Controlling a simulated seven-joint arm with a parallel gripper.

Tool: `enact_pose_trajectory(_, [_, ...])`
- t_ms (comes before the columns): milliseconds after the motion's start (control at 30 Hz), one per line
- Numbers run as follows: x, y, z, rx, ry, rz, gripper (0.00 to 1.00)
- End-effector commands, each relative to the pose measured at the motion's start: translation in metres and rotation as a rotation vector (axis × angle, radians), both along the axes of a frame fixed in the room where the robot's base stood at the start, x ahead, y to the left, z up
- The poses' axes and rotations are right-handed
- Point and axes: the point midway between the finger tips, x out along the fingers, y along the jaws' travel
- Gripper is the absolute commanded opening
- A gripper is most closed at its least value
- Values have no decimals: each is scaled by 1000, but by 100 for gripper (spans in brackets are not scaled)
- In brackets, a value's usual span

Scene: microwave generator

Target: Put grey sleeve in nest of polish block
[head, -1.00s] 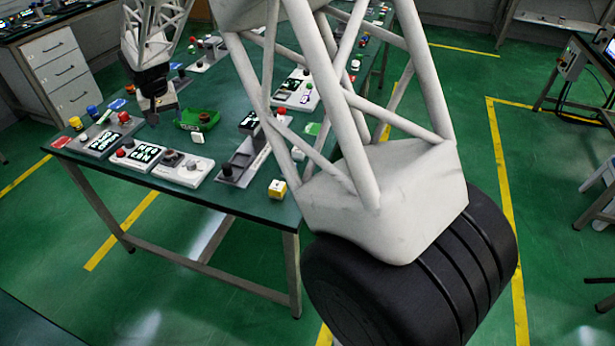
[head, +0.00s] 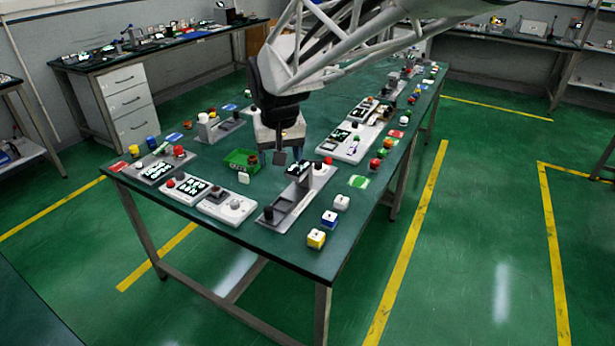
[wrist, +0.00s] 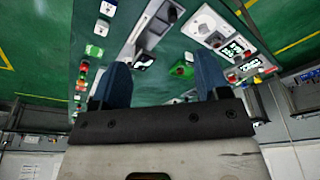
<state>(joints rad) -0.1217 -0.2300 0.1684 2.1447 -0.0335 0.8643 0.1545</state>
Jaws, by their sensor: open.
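My gripper (head: 281,152) hangs above the table, just right of the green bin in the head view. In the wrist view its two blue fingers stand apart with nothing between them (wrist: 164,88). A long grey block (head: 302,197) with dark upright parts lies on the table in front of the gripper; it also shows in the wrist view (wrist: 150,28). A small grey round piece (head: 217,194) sits on a white panel (head: 228,210) left of this block. I cannot tell for sure which piece is the grey sleeve or which block is the polish block.
The green bin (head: 238,160) stands near the gripper. White, blue-white and yellow cubes (head: 316,238) line the right front edge. Display panels (head: 163,166) and coloured buttons fill the left front. A larger white panel (head: 347,145) lies behind on the right.

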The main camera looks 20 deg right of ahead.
Motion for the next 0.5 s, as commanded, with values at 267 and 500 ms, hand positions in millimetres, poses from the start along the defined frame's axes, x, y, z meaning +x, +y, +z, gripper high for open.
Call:
enact_pose_trajectory(267, [-81, -28, 9, -1, -12, -4, 69])
enact_pose_trajectory(500, [-148, -47, 7, -2, -23, -6, 69])
